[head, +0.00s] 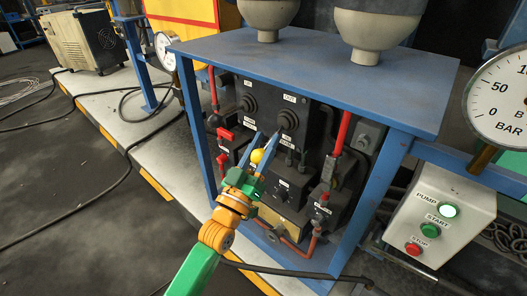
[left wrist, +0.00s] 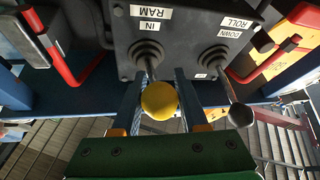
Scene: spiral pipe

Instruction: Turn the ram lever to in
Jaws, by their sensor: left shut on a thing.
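The ram lever has a yellow ball knob (head: 257,155) on a metal stem and stands out from a dark valve block (head: 262,103) under the blue bench. In the left wrist view the yellow knob (left wrist: 160,101) sits between the two fingers of my left gripper (left wrist: 157,84), which is shut on it. The stem runs from the knob up to the block, where RAM and IN labels (left wrist: 152,12) show upside down. My left gripper (head: 270,136) reaches in from the lower front in the head view. My right gripper is not in view.
A second lever with a dark knob (left wrist: 240,115) stands beside it, by the ROLL and DOWN labels. The blue frame (head: 385,200) surrounds the block, with red handles (head: 225,134) at its left. A pump start/stop box (head: 440,215) stands at the right, below a pressure gauge (head: 500,100).

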